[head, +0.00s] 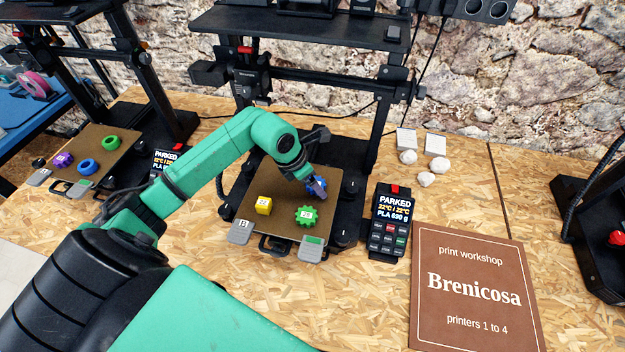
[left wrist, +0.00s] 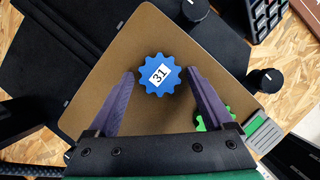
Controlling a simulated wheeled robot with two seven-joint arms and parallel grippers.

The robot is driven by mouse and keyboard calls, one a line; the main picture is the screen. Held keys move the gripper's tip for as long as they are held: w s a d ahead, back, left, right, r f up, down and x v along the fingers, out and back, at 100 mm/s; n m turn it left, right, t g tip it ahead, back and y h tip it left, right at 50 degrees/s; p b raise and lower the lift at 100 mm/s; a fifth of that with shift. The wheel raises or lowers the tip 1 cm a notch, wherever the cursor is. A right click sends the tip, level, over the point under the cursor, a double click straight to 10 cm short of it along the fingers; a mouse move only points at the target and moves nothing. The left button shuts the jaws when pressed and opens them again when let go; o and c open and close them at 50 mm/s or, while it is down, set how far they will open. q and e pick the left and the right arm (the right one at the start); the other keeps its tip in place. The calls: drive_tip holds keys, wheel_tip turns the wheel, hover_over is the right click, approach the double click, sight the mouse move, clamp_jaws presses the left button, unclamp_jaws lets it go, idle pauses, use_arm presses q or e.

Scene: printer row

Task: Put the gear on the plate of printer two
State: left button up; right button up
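A blue gear (head: 312,184) with a white label lies on the brown plate (head: 285,187) of the middle printer, near its back right. The left wrist view shows its label reading 31 (left wrist: 160,75). My left gripper (left wrist: 160,76) is open, with its purple fingers on either side of the blue gear and a small gap at each. In the head view my left gripper (head: 317,188) partly covers the gear. A green gear (head: 306,215) with a white label lies at the plate's front right. My right gripper is not in view. No printer number is readable.
The left printer's plate (head: 101,160) carries purple, blue and green pieces. A control box (head: 389,222) and a brown sign (head: 473,285) lie right of the middle printer. Pale stones (head: 426,180) lie behind them.

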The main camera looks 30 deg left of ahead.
use_arm(q)
drive_tip(key=shift+w, duration=0.1)
drive_tip(key=shift+r, duration=0.3)
drive_tip(key=b+v, duration=0.2)
drive_tip(key=v, duration=0.9)
drive_tip(key=shift+s+r, duration=0.25)
drive_tip(key=shift+r, duration=0.05)
drive_tip(key=shift+a, duration=0.1)
